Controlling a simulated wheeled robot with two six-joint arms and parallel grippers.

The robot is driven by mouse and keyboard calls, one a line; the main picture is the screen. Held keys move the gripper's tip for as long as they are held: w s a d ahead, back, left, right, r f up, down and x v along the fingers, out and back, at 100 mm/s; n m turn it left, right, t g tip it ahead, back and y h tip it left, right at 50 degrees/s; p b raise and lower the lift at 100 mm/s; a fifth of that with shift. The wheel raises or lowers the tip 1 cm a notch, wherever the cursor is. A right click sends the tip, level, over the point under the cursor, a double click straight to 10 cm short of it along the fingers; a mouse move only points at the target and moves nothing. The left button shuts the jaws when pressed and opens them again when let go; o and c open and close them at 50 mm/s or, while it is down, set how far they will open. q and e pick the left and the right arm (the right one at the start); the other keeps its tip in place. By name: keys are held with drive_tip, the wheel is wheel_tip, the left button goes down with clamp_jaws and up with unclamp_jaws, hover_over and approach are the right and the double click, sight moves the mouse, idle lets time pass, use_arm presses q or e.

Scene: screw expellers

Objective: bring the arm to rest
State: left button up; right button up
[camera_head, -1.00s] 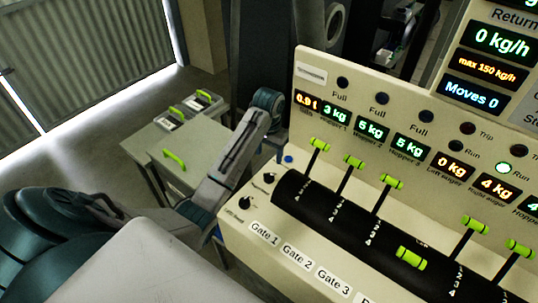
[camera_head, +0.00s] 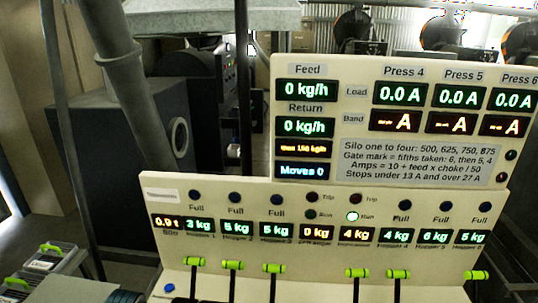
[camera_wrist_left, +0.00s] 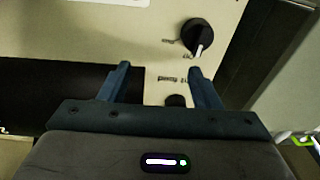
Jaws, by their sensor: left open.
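My left gripper (camera_wrist_left: 160,80) shows in the left wrist view with its two dark blue fingers spread apart and nothing gripped. It is over the cream control desk (camera_wrist_left: 75,25). A black knob with a white pointer (camera_wrist_left: 197,36) is just beyond the fingertips. A second dark knob (camera_wrist_left: 178,101) shows between the fingers, partly hidden by the gripper body. I cannot tell how far the fingers are above the desk. My arms are not in the head view, and my right gripper is in neither current view.
In the head view the desk's panel (camera_head: 165,216) carries several lit displays and green-handled levers (camera_head: 273,268). A taller readout board (camera_head: 345,68) stands behind, reading Moves 0. A table with green-handled boxes (camera_head: 45,258) is at the lower left.

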use_arm(q)
drive_tip(key=shift+t, duration=0.5)
drive_tip(key=s+d, duration=0.1)
drive_tip(key=s, duration=0.2)
drive_tip(key=s+d, duration=0.1)
drive_tip(key=s, duration=0.3)
drive_tip(key=s+d+f, duration=0.1)
drive_tip(key=s, duration=0.3)
drive_tip(key=s+d+r+t, duration=0.2)
drive_tip(key=s+r, duration=0.2)
drive_tip(key=s, duration=0.7)
drive_tip(key=a+f+g+b, duration=0.25)
drive_tip(key=f+b, duration=0.55)
drive_tip(key=f, duration=3.2)
drive_tip(key=s+f+b, duration=0.3)
drive_tip(key=s+f, duration=0.6)
drive_tip(key=f, duration=0.3)
drive_tip(key=s+a+f+b, duration=0.1)
drive_tip(key=s+f+b, duration=0.2)
drive_tip(key=s+f, duration=0.6)
wheel_tip(320, 180, down, 3)
drive_tip(key=shift+s+a+r, duration=0.1)
drive_tip(key=shift+s+a, duration=0.1)
drive_tip(key=shift+a, duration=0.1)
